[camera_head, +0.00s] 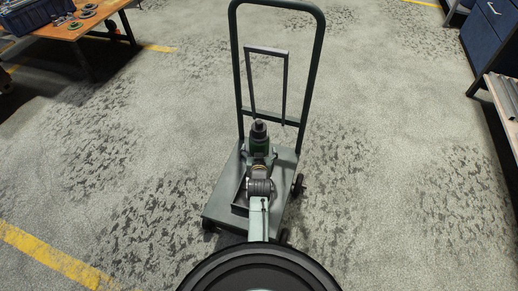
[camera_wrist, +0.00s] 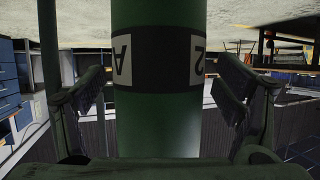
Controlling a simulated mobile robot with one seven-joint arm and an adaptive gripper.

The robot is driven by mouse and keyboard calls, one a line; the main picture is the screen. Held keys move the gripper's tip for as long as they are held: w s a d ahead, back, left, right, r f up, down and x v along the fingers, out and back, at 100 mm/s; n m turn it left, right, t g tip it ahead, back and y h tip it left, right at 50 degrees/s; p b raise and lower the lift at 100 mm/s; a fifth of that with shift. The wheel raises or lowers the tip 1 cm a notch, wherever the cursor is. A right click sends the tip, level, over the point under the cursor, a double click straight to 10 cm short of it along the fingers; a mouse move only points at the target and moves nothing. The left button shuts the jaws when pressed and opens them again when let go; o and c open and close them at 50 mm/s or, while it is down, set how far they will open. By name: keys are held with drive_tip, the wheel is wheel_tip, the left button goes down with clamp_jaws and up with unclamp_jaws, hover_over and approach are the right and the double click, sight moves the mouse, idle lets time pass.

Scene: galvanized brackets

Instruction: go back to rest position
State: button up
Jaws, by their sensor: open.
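My gripper (camera_wrist: 163,88) is open, with one dark finger at each side of the wrist view. A thick dark green cylinder with a black band and pale "A" and "2" patches fills the middle between the fingers. The marks are upside down. A gap shows on each side of it, and neither finger looks to touch it; I cannot tell its depth or whether it is part of me. In the head view my arm rises from the bottom centre towards the middle. No held object shows.
A wooden table (camera_head: 70,27) with a blue bin (camera_head: 28,16) and small round parts stands at the upper left. Blue cabinets (camera_head: 490,30) and a bench (camera_head: 506,97) line the right. Yellow line (camera_head: 55,258) at lower left.

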drive_tip(key=v, duration=0.7)
drive_tip(key=shift+r, duration=0.4)
drive_tip(key=shift+s, duration=0.1)
